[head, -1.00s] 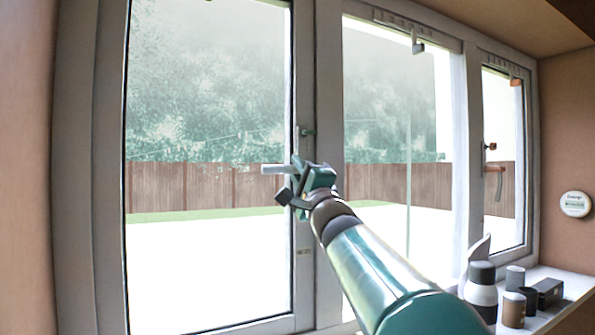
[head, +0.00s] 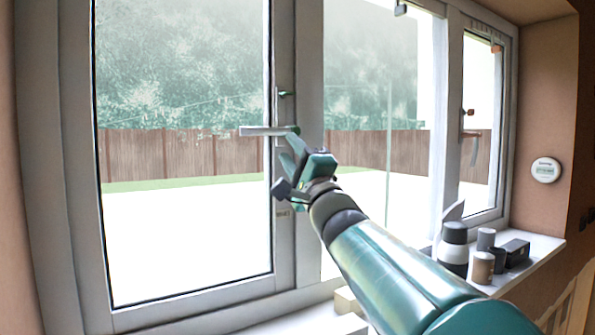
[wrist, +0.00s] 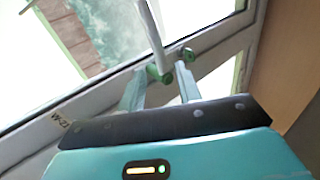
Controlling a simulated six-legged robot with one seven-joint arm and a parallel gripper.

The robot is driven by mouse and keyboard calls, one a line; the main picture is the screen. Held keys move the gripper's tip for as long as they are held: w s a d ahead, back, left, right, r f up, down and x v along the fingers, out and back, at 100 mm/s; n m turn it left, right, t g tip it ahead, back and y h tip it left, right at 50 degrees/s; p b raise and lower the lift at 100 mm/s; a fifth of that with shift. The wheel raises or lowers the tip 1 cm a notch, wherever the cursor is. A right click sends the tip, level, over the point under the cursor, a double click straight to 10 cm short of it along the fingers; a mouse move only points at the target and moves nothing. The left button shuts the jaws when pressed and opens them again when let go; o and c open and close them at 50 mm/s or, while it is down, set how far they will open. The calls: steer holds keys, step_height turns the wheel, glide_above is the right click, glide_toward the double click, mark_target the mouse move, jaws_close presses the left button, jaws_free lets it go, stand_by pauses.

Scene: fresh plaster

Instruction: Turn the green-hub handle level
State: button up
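The window handle (head: 265,131) sits on the frame between the left and middle panes. Its pale lever points left and looks about level in the head view. Its green hub (head: 294,130) is at the lever's right end. In the wrist view the lever (wrist: 152,28) runs up from the green hub (wrist: 153,73). My gripper (head: 290,148) is just below the hub, its fingers pointing up at it. In the wrist view its two fingers (wrist: 162,78) are apart, with the hub seen between their tips. Nothing is held; whether a finger touches the hub cannot be told.
A second green knob (head: 287,93) is higher on the same frame. Several jars and a dark box (head: 516,251) stand on the sill at right. A round white device (head: 545,169) hangs on the wall.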

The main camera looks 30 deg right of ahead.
steer(key=v, duration=0.5)
steer(key=shift+s+f, duration=0.2)
steer(key=shift+s, duration=0.1)
steer(key=s+a+f+n+g+y, duration=0.2)
steer(key=a+f+n+g+y, duration=0.4)
steer(key=a+f, duration=0.45)
steer(key=s+a+f+n+g+y, duration=0.35)
steer(key=a+f+n+g, duration=0.3)
steer(key=a+f, duration=0.35)
steer(key=s+a+f+n+g+h, duration=0.1)
steer(key=s+f+n+g+h, duration=0.15)
steer(key=f, duration=0.35)
steer(key=s+a+f+n+g+h, duration=0.1)
steer(key=s+a+f+g, duration=0.1)
steer(key=s+f, duration=0.3)
steer(key=s+d+f+n+g+h, duration=0.2)
steer(key=s+d+f+h, duration=0.2)
steer(key=d+f+h, duration=0.1)
step_height(320, 180, down, 3)
steer(key=shift+d+r+h, duration=0.25)
steer(key=shift+d+h, duration=0.05)
steer(key=shift+d, duration=0.15)
